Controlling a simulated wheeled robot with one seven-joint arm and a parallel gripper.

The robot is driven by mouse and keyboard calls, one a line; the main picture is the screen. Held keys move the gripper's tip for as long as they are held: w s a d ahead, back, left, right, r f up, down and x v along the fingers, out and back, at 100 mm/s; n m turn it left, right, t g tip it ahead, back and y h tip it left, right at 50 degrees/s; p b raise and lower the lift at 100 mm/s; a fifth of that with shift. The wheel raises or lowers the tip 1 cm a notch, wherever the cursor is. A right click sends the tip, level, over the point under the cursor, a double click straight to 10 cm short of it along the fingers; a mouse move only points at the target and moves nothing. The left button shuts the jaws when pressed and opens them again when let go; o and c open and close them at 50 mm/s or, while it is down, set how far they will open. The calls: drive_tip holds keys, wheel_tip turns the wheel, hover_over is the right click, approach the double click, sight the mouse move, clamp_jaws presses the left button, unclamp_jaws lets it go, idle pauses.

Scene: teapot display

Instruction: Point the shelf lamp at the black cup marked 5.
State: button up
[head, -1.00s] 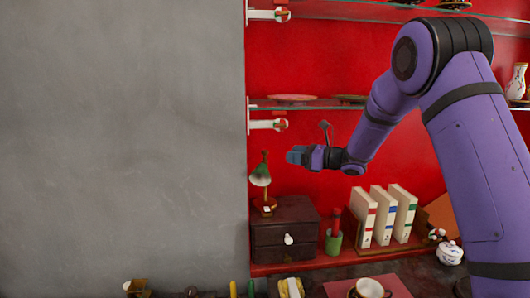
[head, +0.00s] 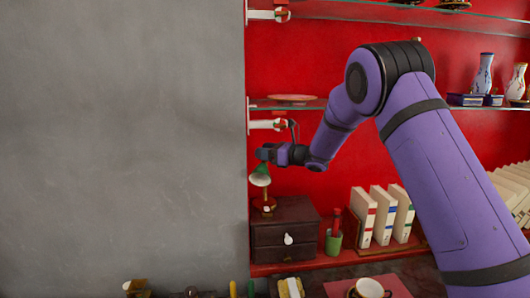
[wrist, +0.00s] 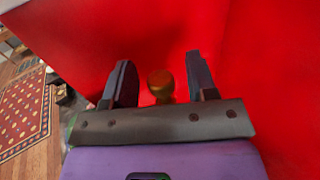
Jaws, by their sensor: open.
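The shelf lamp, with a green shade (head: 260,177) and a brass stem and base (head: 264,205), stands on a dark drawer box at the left end of the red shelf. Its shade tilts downward. My gripper (head: 264,154) is at the top of the lamp, just above the shade. In the wrist view my gripper (wrist: 158,64) is open, and a round brass knob (wrist: 161,84), seemingly the lamp's, sits between the two fingers with gaps on both sides. I cannot make out a black cup marked 5 in either view.
The dark drawer box (head: 284,238) has a white knob. A glass shelf (head: 330,104) runs above my gripper. A grey wall (head: 120,140) is at left. Small items line the bottom edge.

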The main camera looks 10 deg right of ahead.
clamp_jaws()
